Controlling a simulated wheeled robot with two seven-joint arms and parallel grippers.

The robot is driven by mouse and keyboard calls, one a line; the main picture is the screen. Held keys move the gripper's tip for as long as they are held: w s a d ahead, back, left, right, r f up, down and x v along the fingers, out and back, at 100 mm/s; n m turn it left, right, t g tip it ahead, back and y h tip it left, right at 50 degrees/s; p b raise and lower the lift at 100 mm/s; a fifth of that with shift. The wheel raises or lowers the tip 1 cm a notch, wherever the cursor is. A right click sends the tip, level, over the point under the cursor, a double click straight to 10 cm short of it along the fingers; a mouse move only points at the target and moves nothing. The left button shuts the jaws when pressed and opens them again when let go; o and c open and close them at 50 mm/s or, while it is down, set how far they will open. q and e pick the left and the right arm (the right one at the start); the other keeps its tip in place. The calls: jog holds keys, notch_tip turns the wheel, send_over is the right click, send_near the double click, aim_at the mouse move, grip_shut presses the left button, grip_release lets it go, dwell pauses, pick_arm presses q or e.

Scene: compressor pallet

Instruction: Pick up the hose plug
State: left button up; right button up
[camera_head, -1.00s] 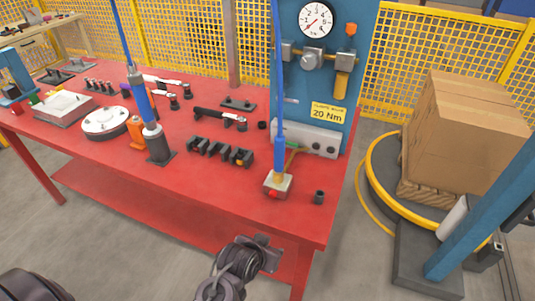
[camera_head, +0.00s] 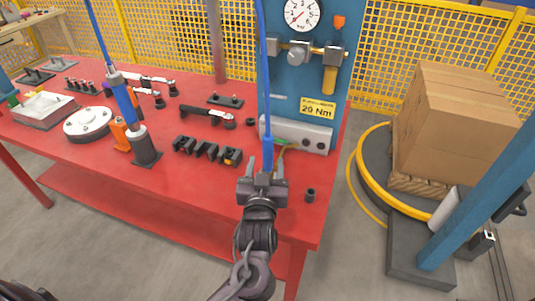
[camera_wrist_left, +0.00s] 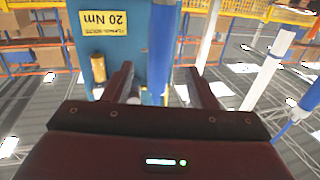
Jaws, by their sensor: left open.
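A straight blue hose (camera_head: 267,95) hangs in front of the blue gauge panel, at the right end of the red table. Its thicker lower part (camera_head: 268,152) runs down to my left gripper (camera_head: 262,173), which hides the hose plug and the block at its end. In the left wrist view, my left gripper (camera_wrist_left: 160,82) is open. Its two dark fingers stand apart, with the blue hose (camera_wrist_left: 162,45) between them as seen from there. I cannot tell whether either finger touches it. My right gripper is not in view.
The blue panel (camera_head: 303,60) with a gauge stands just behind the gripper. A small dark cylinder (camera_head: 310,195) stands to its right, a black slotted holder (camera_head: 207,151) to its left. The table's front edge is clear.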

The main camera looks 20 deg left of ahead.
aim_at(268, 154)
pick_arm(q)
jog(key=shift+w+a+r, duration=0.1)
jog(key=shift+w+r, duration=0.05)
jog(key=shift+w, duration=0.3)
jog(key=p+x, duration=0.1)
jog(key=x, duration=0.4)
jog(key=shift+w+p, duration=0.3)
jog(key=shift+w+a+f, duration=0.15)
jog(key=shift+w+f, duration=0.05)
jog(key=shift+w, duration=0.35)
grip_shut()
